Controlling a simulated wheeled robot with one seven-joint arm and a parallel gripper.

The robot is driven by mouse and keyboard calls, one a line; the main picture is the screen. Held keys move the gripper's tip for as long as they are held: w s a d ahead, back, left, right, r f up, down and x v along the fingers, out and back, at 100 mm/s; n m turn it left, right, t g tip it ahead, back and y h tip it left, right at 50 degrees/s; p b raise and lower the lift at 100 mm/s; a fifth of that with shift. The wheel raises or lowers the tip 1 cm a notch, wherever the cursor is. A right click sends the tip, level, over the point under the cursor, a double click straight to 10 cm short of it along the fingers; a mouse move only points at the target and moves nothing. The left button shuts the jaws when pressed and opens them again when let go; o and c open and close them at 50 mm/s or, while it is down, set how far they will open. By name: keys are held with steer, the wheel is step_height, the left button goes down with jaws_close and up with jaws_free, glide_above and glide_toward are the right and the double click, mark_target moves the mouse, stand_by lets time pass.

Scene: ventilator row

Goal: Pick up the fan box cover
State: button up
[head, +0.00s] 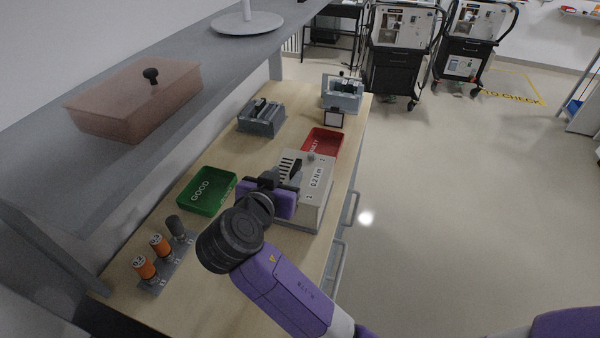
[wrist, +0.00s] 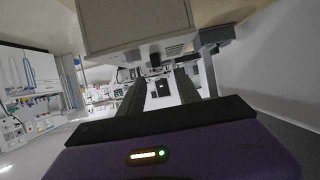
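A translucent brownish box-shaped cover (head: 135,98) with a black knob on top sits on the grey shelf at the upper left in the head view. I take it to be the fan box cover. My gripper (head: 277,183) is over the workbench, beside the grey box marked 0.2 Nm (head: 316,190), well to the right of the cover and apart from it. In the wrist view my gripper (wrist: 160,82) has its two dark fingers spread, with nothing held between them. The cover cannot be made out in the wrist view.
The shelf (head: 60,200) overhangs the workbench, with a round grey stand base (head: 246,23) farther back. On the bench are a green GOOD tray (head: 207,191), a red tray (head: 322,144), orange-handled tools (head: 160,245) and grey fixtures (head: 262,118). The floor at right is open.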

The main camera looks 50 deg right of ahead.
mark_target(294, 168)
steer(key=shift+f+p+x, duration=0.2)
steer(key=shift+p+x, duration=0.75)
steer(key=shift+x, duration=2.15)
steer(key=shift+s, duration=0.15)
jaws_close()
